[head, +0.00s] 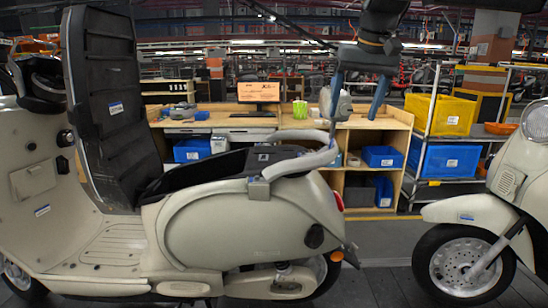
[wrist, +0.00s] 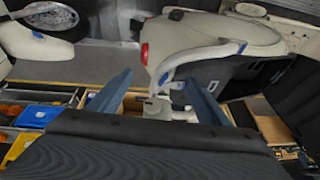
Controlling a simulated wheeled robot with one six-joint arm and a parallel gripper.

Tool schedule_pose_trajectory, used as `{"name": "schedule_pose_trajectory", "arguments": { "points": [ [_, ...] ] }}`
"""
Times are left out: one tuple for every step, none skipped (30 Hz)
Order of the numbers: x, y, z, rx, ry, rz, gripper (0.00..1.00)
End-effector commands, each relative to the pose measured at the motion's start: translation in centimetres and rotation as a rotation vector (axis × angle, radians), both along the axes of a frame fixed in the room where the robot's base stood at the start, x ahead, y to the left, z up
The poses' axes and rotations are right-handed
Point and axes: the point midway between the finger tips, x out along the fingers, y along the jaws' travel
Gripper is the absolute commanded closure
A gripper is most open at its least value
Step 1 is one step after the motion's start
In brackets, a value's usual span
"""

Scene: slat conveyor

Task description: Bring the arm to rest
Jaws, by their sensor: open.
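My gripper (head: 354,112) hangs fingers-down in the upper right of the head view, above the tail of the cream scooter (head: 240,225). Its two blue-grey fingers are spread apart and nothing is held between them. In the wrist view the open fingers (wrist: 158,78) reach up past the dark gripper body. The scooter's pale grey grab rail (head: 300,164) curves up from the tail close below the fingers. It also shows in the wrist view (wrist: 205,57), near the fingertips. Whether rail and fingers touch is not clear.
A second cream scooter (head: 475,215) stands at the right. Behind are a wooden workbench (head: 395,118) with blue bins (head: 383,156), and a rack with a yellow bin (head: 440,114). A pale grey object (head: 345,103) shows behind the fingers. Floor shows between the scooters.

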Motion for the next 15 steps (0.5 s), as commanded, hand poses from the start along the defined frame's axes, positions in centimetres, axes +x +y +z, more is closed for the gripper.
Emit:
{"name": "schedule_pose_trajectory", "arguments": {
  "points": [
    [-0.4,0.0,-1.6,-0.002,0.012,0.000,0.30],
    [-0.6,0.1,-2.5,-0.003,0.017,-0.001,0.30],
    [-0.9,0.1,-3.7,-0.006,0.023,-0.002,0.30],
    [-1.2,0.1,-4.7,-0.007,0.030,-0.001,0.30],
    [-1.5,0.1,-5.8,-0.009,0.035,-0.002,0.30],
    [-2.0,0.2,-7.3,-0.012,0.045,-0.002,0.30],
    [-2.5,0.2,-8.5,-0.014,0.052,-0.002,0.30],
    [-3.0,0.2,-9.8,-0.017,0.059,-0.002,0.30],
    [-3.8,0.2,-11.7,-0.021,0.071,-0.002,0.30],
    [-4.5,0.2,-13.3,-0.024,0.080,-0.001,0.30],
    [-5.4,0.2,-14.9,-0.026,0.090,-0.002,0.30],
    [-6.7,0.3,-17.3,-0.031,0.103,0.000,0.30],
    [-7.8,0.3,-19.1,-0.033,0.114,0.001,0.30],
    [-8.9,0.3,-20.9,-0.037,0.124,0.001,0.30],
    [-10.5,0.3,-23.1,-0.042,0.137,0.003,0.30]
  ]
}}
